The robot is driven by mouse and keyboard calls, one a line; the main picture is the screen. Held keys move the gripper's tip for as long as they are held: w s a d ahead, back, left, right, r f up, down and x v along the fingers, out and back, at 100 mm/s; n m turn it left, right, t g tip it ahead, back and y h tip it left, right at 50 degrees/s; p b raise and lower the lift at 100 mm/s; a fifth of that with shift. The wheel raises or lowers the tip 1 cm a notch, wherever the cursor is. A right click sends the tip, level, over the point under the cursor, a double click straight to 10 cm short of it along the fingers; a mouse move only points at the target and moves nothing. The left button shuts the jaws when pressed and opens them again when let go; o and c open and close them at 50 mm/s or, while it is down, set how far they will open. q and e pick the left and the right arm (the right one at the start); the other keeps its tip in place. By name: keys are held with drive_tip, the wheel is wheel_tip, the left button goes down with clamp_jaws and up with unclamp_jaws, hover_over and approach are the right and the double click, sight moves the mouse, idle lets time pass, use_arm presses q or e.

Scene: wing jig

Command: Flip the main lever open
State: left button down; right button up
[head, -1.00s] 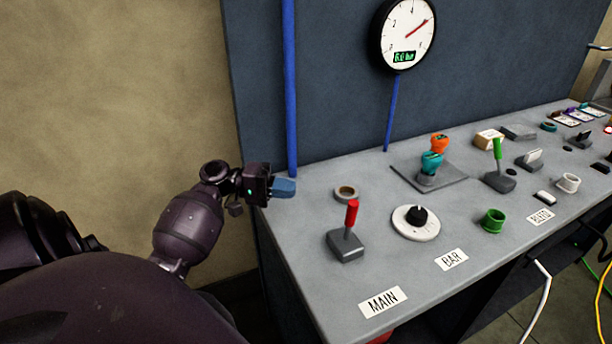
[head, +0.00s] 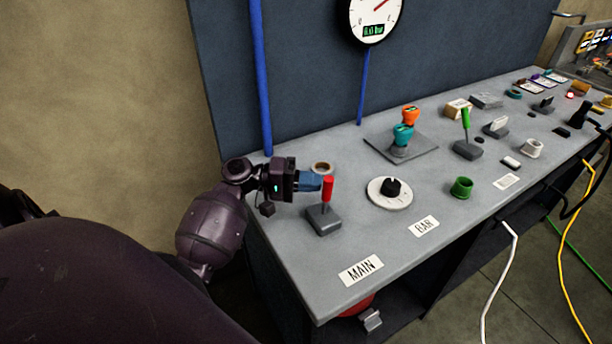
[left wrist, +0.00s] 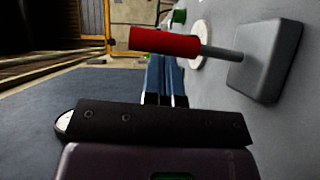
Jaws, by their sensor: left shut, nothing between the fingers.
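The main lever (head: 327,191) has a red handle and stands upright on a grey base (head: 323,219), behind the MAIN label (head: 360,269). My left gripper (head: 318,180), with blue fingers, is shut and empty just to the left of the red handle. In the left wrist view, the red handle (left wrist: 165,41) lies across the picture just beyond the blue fingertips (left wrist: 166,62), with its grey base (left wrist: 265,62) at the right. I cannot tell whether the fingers touch the handle. My right gripper is not in view.
A tape ring (head: 321,167) lies behind the lever. A white dial with a black knob (head: 391,187) is to the right. A blue pipe (head: 261,80) rises at the table's back left.

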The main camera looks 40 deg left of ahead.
sight(326, 195)
use_arm(q)
drive_tip(key=shift+s+d+r+m, duration=0.1)
drive_tip(key=shift+s+d+m, duration=0.05)
drive_tip(key=shift+d+m, duration=0.2)
drive_tip(key=d+m+y, duration=0.1)
drive_tip(key=s+d+m+y+p, duration=0.1)
drive_tip(key=d+m, duration=0.1)
drive_tip(key=shift+s+d+g+y, duration=0.25)
drive_tip(key=shift+d+g+y, duration=0.1)
drive_tip(key=shift+g+y, duration=0.05)
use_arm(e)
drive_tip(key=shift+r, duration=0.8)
use_arm(q)
drive_tip(key=shift+a+p, duration=0.1)
drive_tip(key=shift+p, duration=0.25)
